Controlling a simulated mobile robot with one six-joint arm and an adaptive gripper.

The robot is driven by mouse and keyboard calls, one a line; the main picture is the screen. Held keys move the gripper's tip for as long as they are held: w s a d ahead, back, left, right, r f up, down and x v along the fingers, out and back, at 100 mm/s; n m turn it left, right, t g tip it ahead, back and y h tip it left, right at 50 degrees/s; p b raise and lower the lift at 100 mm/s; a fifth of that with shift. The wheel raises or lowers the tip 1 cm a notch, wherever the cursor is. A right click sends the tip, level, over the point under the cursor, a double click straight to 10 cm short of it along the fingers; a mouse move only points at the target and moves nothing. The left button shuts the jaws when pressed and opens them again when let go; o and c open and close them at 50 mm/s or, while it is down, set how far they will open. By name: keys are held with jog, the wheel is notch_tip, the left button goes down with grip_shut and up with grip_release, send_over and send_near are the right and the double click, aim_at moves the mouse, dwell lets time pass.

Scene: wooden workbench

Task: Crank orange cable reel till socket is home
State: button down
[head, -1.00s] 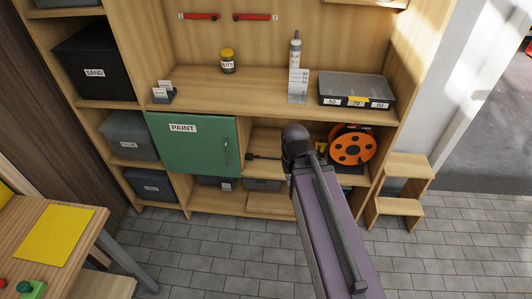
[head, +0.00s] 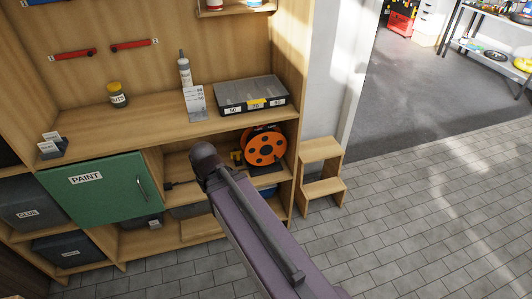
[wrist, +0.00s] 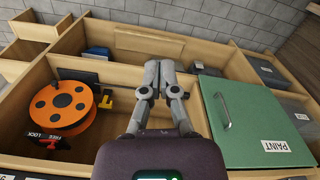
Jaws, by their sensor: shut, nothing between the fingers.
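The orange cable reel (head: 265,148) stands in the right-hand lower compartment of the wooden shelf. In the wrist view the reel (wrist: 62,117) is at the left, its orange disc with dark holes facing up in the picture. A FREE/LOCK label with a red part (wrist: 48,142) is beside it.
The green PAINT door (head: 98,190) is left of the compartment, also near my gripper in the wrist view. A parts case (head: 250,95) lies on the shelf above the reel. A wooden step stool (head: 321,178) stands right of the shelf. The floor at right is clear.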

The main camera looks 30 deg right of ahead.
jog(key=c, duration=0.8)
grip_release()
jog(key=shift+f, duration=0.1)
jog(key=o, duration=0.3)
jog(key=shift+w+f+b, duration=0.15)
jog(key=shift+f+b, duration=0.1)
jog(key=shift+b, duration=0.1)
jog(key=w+d+f+m+t+y+b, duration=0.1)
jog(key=w+d+f+t+y+b, duration=0.2)
jog(key=w+d+f+t+b, duration=0.65)
jog(key=w+d+f+y+b, duration=0.15)
jog(key=w+f+b, duration=0.35)
jog(key=b, duration=0.9)
jog(key=d+f+m+t+h+b, duration=0.2)
jog(key=d+f+m+h+b, duration=0.1)
jog(key=d+b, duration=0.4)
jog(key=s+d+f+m+t+h+b, duration=0.1)
jog(key=d+f+m+t+h+b, duration=0.2)
jog(key=d, duration=0.8)
jog(key=s+d+f+m+t+h+b, duration=0.1)
jog(key=d+f+m+t+h+b, duration=0.2)
jog(key=d+f+b, duration=0.3)
jog(key=shift+d+b, duration=2.05)
jog(key=shift+b, duration=0.8)
jog(key=shift+w, duration=0.1)
